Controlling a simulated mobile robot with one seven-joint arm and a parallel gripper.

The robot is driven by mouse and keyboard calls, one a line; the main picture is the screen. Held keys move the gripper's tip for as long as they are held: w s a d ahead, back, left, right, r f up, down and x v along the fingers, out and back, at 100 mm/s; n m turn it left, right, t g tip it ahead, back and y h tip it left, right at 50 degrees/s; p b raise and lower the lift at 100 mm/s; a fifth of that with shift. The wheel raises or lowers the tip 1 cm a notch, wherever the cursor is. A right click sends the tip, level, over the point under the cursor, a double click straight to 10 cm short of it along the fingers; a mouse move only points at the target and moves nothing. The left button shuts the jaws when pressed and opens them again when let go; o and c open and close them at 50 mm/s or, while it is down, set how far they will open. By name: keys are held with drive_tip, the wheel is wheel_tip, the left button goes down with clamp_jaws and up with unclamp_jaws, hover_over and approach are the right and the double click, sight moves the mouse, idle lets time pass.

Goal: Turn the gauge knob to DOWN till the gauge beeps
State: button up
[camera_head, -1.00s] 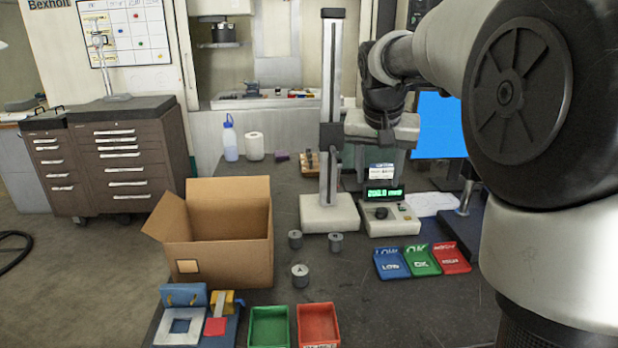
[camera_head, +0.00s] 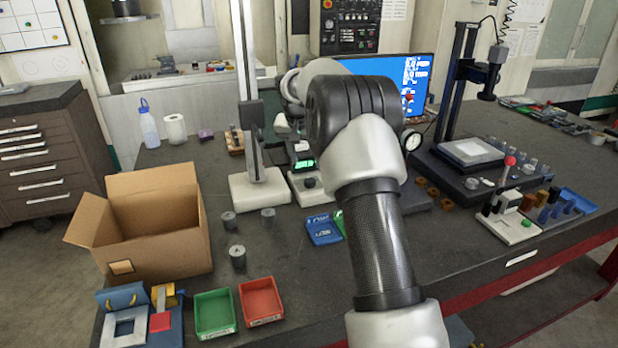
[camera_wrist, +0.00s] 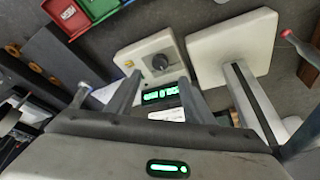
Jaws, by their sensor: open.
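The gauge (camera_head: 309,189) is a pale box at the foot of a stand, with a dark round knob (camera_head: 310,183) and a lit green display (camera_head: 304,163) behind it. In the wrist view the gauge (camera_wrist: 138,50) shows from above, with the knob (camera_wrist: 160,62) and display (camera_wrist: 160,95); the display text is too small to read. My gripper (camera_wrist: 159,80) is open and empty. Its two grey fingers point toward the gauge on either side of the display, and the knob shows just beyond their tips, apart from them. The knob's marks cannot be read.
A tall column on a pale base (camera_head: 258,190) stands left of the gauge. Blue and green trays (camera_head: 323,230) lie in front, partly behind my arm. Several grey cylinders (camera_head: 237,257), a cardboard box (camera_head: 160,240) and red and green bins (camera_head: 261,300) are further left.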

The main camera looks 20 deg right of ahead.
sight(310, 180)
drive_tip(key=x, duration=1)
drive_tip(key=shift+p, duration=0.35)
drive_tip(key=shift+d, duration=0.1)
drive_tip(key=c, duration=1)
